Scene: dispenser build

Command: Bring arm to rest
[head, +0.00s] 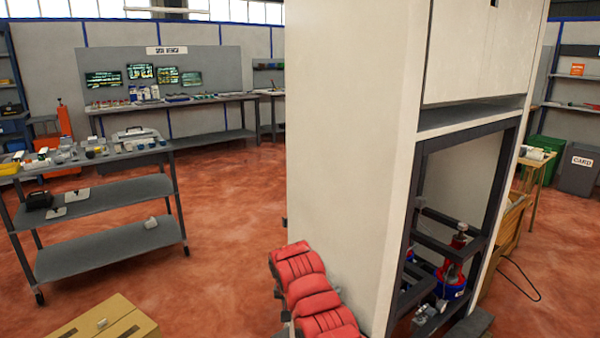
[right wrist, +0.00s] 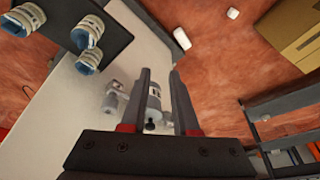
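My right gripper (right wrist: 160,76) shows in the right wrist view with its two dark fingers apart. A grey-white cylindrical fitting (right wrist: 153,100) shows in the gap between the fingers, and a similar part (right wrist: 111,101) lies to its left. I cannot tell how far they are from the fingers, but neither is clamped. The tall white dispenser cabinet (head: 345,130) fills the middle of the head view. Its open dark lower frame holds a red and blue mechanism (head: 454,265). Neither gripper can be made out in the head view.
A grey shelf cart (head: 110,250) stands at left. A cardboard box (head: 105,325) sits on the floor at bottom left and another view shows a box (right wrist: 295,40). Several banded cylinders, one (right wrist: 87,62) included, are on a dark panel. Red floor (head: 235,200) is clear between cart and cabinet.

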